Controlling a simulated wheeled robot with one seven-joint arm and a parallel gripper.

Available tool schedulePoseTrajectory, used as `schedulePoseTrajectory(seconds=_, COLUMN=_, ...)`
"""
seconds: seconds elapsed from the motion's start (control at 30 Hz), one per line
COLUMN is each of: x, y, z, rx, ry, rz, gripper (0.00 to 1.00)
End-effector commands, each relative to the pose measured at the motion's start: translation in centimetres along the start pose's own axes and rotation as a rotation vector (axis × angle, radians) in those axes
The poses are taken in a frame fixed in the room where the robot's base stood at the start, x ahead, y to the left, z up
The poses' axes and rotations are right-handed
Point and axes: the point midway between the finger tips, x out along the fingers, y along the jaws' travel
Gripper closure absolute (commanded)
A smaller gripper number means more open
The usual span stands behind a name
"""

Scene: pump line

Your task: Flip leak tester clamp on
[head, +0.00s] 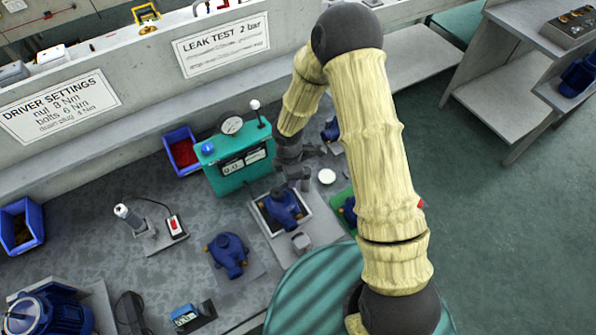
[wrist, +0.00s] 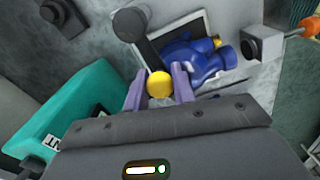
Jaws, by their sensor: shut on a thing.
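My gripper (head: 298,178) is above the nest, beside the tester. In the wrist view its purple fingers (wrist: 160,90) are shut around a yellow knob (wrist: 159,84). A dark lever (wrist: 147,48) runs up to this knob, beside the pump. The knob is hidden in the head view.
A grey block with an orange-tipped rod (wrist: 264,43) stands right of the pump. Another blue pump (head: 228,254) lies left of the nest. A red-filled blue bin (head: 182,150) stands behind the tester's left side. A white round piece (head: 326,176) lies right of my gripper.

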Motion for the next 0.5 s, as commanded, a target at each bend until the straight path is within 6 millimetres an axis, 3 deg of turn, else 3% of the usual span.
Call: schedulePoseTrajectory(seconds=0.5, x=-0.09, y=-0.11, z=-0.65, rx=-0.043, ry=-0.001, rz=0.002, gripper=1.0)
